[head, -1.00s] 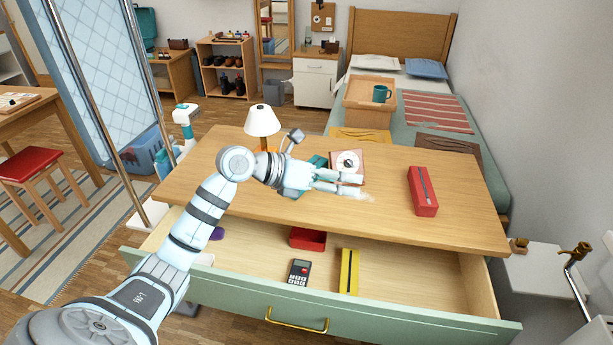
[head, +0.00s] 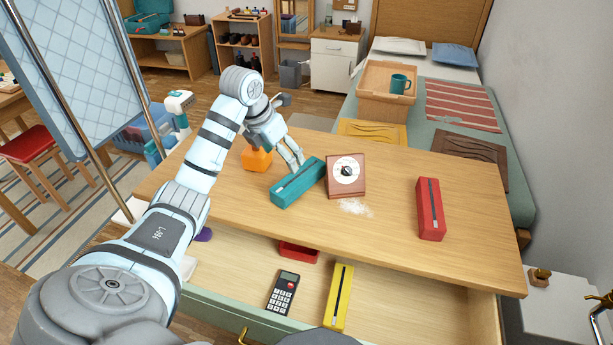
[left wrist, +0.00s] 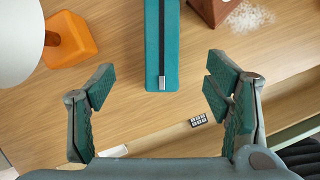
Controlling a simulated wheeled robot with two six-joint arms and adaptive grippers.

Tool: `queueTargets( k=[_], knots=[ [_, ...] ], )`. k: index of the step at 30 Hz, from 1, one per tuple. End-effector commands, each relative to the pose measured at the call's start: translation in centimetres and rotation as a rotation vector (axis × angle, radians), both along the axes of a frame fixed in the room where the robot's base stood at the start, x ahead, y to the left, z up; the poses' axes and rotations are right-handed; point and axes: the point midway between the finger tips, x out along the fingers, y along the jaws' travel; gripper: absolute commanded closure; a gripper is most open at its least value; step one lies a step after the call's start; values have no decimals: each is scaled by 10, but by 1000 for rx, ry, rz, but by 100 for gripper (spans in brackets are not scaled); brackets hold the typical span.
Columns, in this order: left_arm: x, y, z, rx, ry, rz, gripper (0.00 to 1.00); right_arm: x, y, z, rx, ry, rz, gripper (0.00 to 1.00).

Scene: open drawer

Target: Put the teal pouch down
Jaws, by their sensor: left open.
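The teal pouch (head: 298,184) lies on the wooden desk top, left of a brown timer-like box. It has a dark zip along its top. In the left wrist view the pouch (left wrist: 162,45) lies ahead of the jaws, its zip-pull end towards them. My left gripper (head: 293,164) is above the desk just beyond the pouch's far left side in the head view. In the left wrist view its jaws (left wrist: 160,102) are wide apart with nothing between them. My right gripper shows in neither view.
The brown box with a white dial (head: 346,176) is close right of the pouch, with white grains (head: 355,208) before it. A red pouch (head: 431,209) lies further right. An orange lamp base (head: 257,158) is to the left. The open drawer holds a calculator (head: 283,293) and a yellow pouch (head: 339,296).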

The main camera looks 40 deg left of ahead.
Motion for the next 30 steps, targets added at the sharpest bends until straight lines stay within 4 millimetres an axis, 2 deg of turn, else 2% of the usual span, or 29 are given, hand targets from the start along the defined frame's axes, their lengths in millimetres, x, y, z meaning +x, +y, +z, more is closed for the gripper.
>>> queueTargets(
  k=[1, 6, 11, 17, 19, 25, 30],
  knots=[
    [4, -2, -16, -5, 3, -1, 28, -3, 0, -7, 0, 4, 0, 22],
    [21, -3, -57, -5, 2, -1, 28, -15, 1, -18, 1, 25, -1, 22],
    [30, -3, -75, -3, -1, -1, 28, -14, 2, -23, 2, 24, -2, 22],
    [44, -5, -111, -4, 0, -2, 28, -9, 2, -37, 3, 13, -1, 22],
    [47, -5, -117, -3, -1, -1, 28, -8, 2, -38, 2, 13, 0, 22],
    [48, -5, -116, -2, -2, -2, 28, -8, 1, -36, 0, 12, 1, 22],
    [47, -5, -116, -2, -2, -2, 56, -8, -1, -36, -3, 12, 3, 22]
  ],
)
